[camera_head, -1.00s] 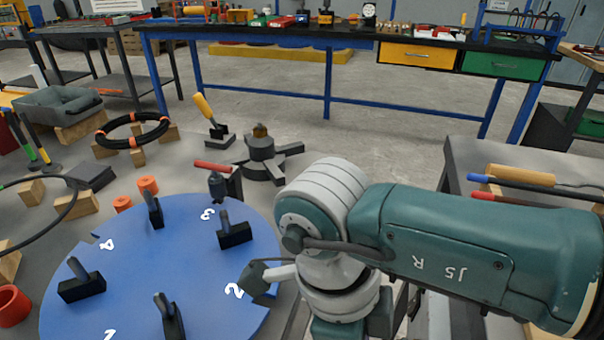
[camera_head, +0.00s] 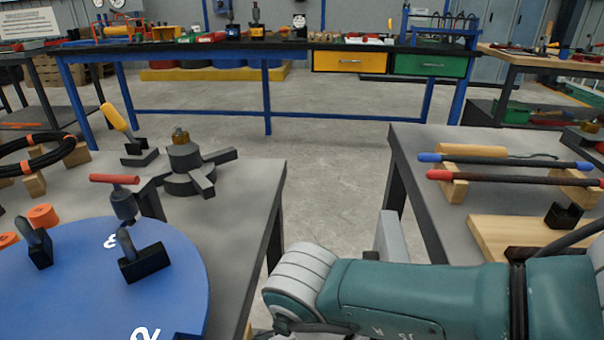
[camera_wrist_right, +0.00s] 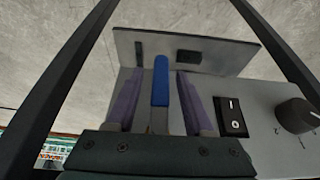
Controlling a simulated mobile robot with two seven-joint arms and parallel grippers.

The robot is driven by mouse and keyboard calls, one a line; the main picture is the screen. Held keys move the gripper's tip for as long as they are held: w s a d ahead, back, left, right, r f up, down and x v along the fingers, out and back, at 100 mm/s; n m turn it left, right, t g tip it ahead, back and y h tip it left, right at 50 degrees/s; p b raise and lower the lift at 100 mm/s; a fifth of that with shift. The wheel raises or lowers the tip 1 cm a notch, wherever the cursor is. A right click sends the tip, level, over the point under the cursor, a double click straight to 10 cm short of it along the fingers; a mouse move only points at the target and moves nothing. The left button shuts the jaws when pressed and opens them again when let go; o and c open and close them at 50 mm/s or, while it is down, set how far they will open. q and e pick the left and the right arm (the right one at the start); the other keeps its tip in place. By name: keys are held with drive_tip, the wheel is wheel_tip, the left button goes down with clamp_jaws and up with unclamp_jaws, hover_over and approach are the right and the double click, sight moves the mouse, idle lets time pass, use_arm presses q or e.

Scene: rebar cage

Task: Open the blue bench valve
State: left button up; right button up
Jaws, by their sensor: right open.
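A blue lever-like handle (camera_wrist_right: 160,82), which looks like the bench valve's handle, stands up in the middle of the right wrist view. My right gripper (camera_wrist_right: 159,76) is open, with its two fingers on either side of the handle. A gap shows between the handle and each finger. The handle's lower end is hidden by the gripper body. In the head view my right arm crosses the bottom right, and its gripper and the blue handle are out of sight. My left gripper is in neither view.
A grey panel with a black rocker switch (camera_wrist_right: 230,116) and a round knob (camera_wrist_right: 298,114) lies right of my gripper. In the head view, a blue disc (camera_head: 175,290) and a red-handled fitting (camera_head: 122,202) are on the left bench. Rods (camera_head: 505,179) rest on the right bench.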

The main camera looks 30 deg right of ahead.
drive_tip(key=shift+c, duration=0.4)
clamp_jaws()
idle(1.0)
